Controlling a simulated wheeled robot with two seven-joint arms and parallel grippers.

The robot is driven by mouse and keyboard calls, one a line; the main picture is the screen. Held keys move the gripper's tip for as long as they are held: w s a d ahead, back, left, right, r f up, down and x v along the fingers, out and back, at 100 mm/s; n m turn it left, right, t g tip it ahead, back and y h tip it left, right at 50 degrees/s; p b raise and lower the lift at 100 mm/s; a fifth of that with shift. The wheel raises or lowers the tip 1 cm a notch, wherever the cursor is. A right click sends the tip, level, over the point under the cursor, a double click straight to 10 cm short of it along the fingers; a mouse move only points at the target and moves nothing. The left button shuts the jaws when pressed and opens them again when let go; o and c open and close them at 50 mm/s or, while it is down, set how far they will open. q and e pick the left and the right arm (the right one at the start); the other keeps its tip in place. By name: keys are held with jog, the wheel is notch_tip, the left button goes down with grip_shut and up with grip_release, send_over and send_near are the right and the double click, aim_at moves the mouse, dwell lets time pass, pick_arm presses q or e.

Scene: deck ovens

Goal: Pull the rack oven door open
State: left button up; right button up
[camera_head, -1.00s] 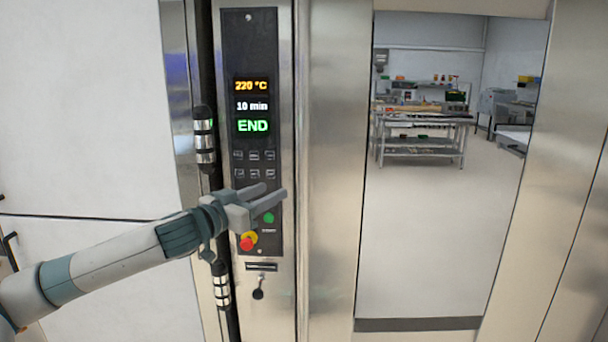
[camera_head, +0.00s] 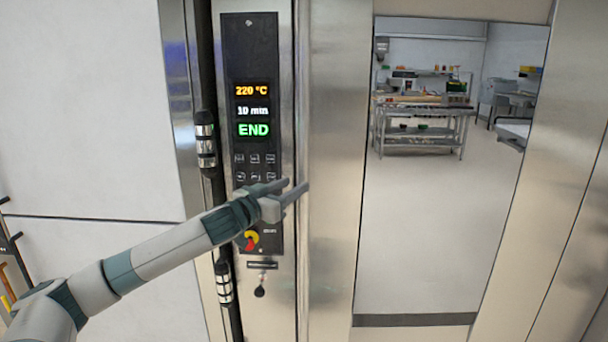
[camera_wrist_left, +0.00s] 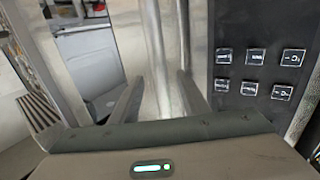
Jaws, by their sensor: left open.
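The rack oven door (camera_head: 338,150) is a tall steel panel with a large glass window (camera_head: 425,230) that mirrors the room; it looks shut. A bright vertical steel strip runs along its left side and shows in the left wrist view (camera_wrist_left: 160,40); I cannot tell whether it is a handle or an edge. My left gripper (camera_head: 297,185) is open, fingertips pointing right at this strip. In the left wrist view the strip appears between the two fingers (camera_wrist_left: 158,92); contact cannot be told. My right gripper is not in view.
Left of the door is the black control panel (camera_head: 249,60), reading 220 °C, 10 min and END, with a red and yellow knob (camera_head: 252,240) under my left wrist. A black vertical bar with chrome collars (camera_head: 206,145) stands left of it. A white wall (camera_head: 80,100) is at left.

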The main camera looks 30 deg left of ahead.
aim_at(301, 180)
pick_arm(q)
jog(key=w+p, duration=0.1)
jog(key=w, duration=0.1)
jog(key=w+p, duration=0.1)
jog(key=w, duration=0.1)
jog(key=shift+w+d+r, duration=0.1)
jog(key=shift+w+r, duration=0.1)
jog(key=shift+w, duration=0.2)
jog(key=shift+w+f, duration=0.15)
jog(key=shift+w, duration=0.5)
grip_shut()
